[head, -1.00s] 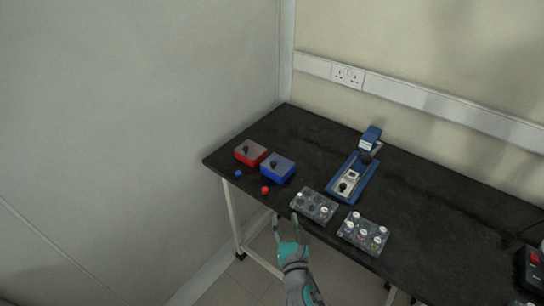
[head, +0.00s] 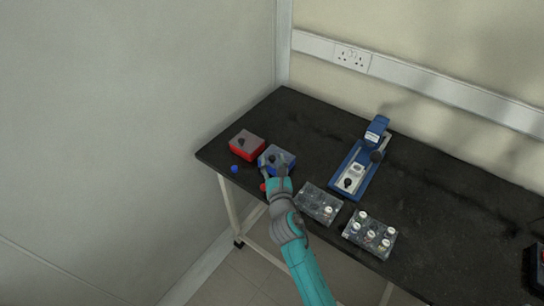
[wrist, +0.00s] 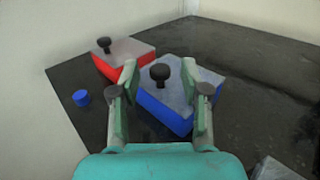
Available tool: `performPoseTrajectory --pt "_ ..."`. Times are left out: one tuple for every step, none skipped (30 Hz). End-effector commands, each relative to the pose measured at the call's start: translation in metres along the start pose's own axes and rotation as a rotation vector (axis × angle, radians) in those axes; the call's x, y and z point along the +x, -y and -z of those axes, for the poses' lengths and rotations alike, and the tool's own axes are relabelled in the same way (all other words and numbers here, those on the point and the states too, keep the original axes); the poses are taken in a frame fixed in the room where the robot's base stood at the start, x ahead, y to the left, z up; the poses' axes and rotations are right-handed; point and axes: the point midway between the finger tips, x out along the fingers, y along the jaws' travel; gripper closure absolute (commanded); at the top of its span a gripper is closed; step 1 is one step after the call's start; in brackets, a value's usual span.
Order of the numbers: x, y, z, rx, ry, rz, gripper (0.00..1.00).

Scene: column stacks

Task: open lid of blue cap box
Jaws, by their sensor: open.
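The blue cap box (head: 285,155) has blue sides and a grey lid with a black knob. It sits on the black table near its left end. In the wrist view the blue box (wrist: 167,108) lies ahead, its black knob (wrist: 160,75) standing up between my fingers in the picture. My gripper (head: 274,176) is open and empty at the front side of the blue box; in the wrist view its fingers (wrist: 162,92) are spread. I cannot tell whether a finger touches the box. The lid lies on the box.
A red box (head: 247,145) with a grey lid and black knob stands left of the blue one. A blue cap (head: 234,169) and a partly hidden red cap (head: 263,187) lie in front. Two vial racks (head: 319,203) (head: 370,234) and a blue device (head: 359,165) are to the right.

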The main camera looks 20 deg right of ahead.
Motion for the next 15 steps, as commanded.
performPoseTrajectory --pt "0.007 0.000 0.000 0.000 0.000 0.001 0.54" --pt "0.010 0.000 0.000 0.000 0.001 0.001 0.54" --pt "0.014 0.000 0.000 0.000 0.000 0.000 0.54" --pt "0.017 0.000 0.000 0.000 0.000 0.000 0.54" --pt "0.019 0.000 0.000 0.000 0.000 0.000 0.54" --pt "0.021 0.000 0.000 0.000 0.000 0.000 0.54" --pt "0.022 0.000 0.000 0.000 0.000 0.000 0.54" --pt "0.024 0.000 0.000 0.000 0.000 0.000 0.54" --pt "0.025 0.000 0.000 0.000 0.000 0.000 0.54" --pt "0.025 0.000 0.000 0.000 -0.001 0.000 0.54" --pt "0.025 0.000 0.000 0.000 -0.001 0.000 0.54" --pt "0.025 0.000 0.000 0.000 -0.001 0.000 0.54" --pt "0.025 0.000 0.001 0.000 -0.001 0.000 0.54" --pt "0.025 0.000 0.001 0.000 -0.001 0.000 0.54" --pt "0.025 0.000 0.001 0.000 -0.001 0.000 0.54"
